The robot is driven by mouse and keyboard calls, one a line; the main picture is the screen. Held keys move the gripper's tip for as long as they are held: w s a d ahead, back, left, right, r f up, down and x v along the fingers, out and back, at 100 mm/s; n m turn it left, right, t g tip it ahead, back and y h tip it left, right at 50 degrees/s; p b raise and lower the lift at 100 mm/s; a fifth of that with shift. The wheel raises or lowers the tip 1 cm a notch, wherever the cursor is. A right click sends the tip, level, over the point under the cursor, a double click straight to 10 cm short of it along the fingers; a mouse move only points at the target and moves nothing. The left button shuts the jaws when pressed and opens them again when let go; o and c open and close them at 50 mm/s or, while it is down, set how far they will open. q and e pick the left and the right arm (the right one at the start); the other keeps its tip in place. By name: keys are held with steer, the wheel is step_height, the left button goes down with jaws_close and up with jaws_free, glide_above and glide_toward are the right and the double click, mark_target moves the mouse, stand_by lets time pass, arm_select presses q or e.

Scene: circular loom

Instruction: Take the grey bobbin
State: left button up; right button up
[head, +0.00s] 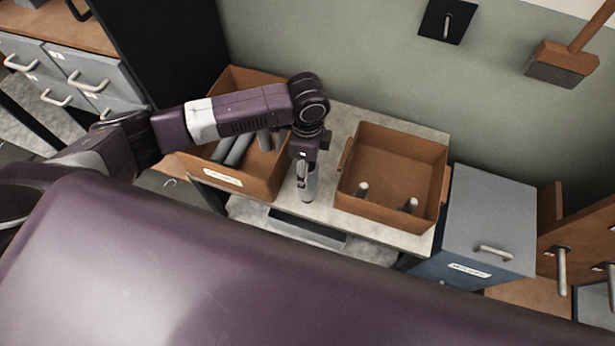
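My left arm comes in from the left and its gripper (305,186) points down over the table strip between two brown boxes. A light grey, rod-like shape shows at its tip; I cannot tell whether it is a finger or a held bobbin. Grey cylinders that look like bobbins (238,150) lie in the left brown box (265,187), partly hidden by my arm. Two short pale cylinders (363,188) (411,204) stand in the right brown box (388,214). My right gripper is not in view.
The boxes stand on a pale table (325,207) against a green wall. A grey-blue cabinet (492,215) with a handle is right of it. Grey drawers (75,75) are at upper left. A brush-like tool (563,65) is at upper right. My purple body hides the foreground.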

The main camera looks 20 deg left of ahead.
arm_select(q)
steer(key=shift+d+f, duration=0.1)
steer(key=shift+f, duration=0.75)
steer(key=shift+c, duration=0.4)
steer(key=c, duration=1)
jaws_close()
steer(key=shift+r, duration=0.1)
